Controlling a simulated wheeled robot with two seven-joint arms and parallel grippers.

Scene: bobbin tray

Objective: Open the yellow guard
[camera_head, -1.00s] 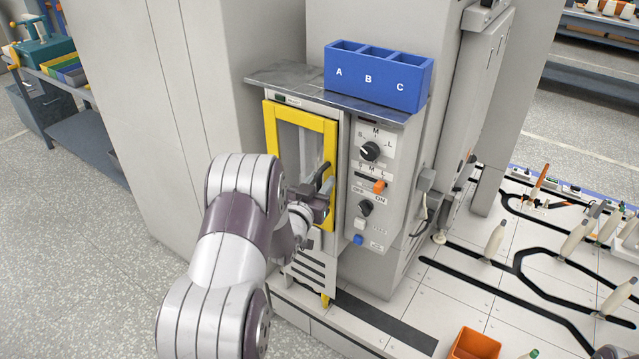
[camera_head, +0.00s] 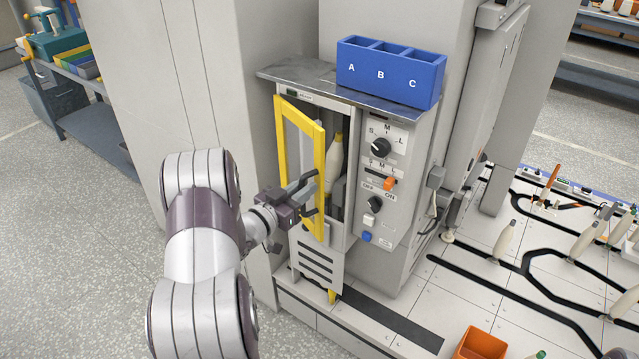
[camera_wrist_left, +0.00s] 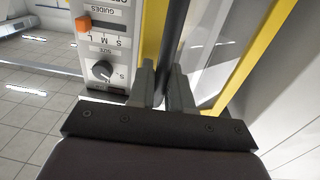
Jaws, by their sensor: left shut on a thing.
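The yellow guard (camera_head: 282,140) is a framed clear door on the front of the grey machine cabinet. It stands partly open, hinged at its left edge, its right edge swung out from the cabinet. My left gripper (camera_head: 308,192) is at the guard's right side, shut on its dark upright handle. In the left wrist view the fingers (camera_wrist_left: 164,88) close around the dark handle bar (camera_wrist_left: 173,45), with the yellow frame (camera_wrist_left: 262,45) beside it. A cream bobbin with a yellow tip (camera_head: 336,160) shows inside the cabinet. My right gripper is not in view.
A control panel (camera_head: 398,160) with knobs and an orange switch (camera_head: 389,183) is just right of the opening. A blue bin marked A, B, C (camera_head: 380,73) sits on the metal top shelf (camera_head: 285,73). An orange box (camera_head: 482,343) stands on the floor panels. Open floor lies left.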

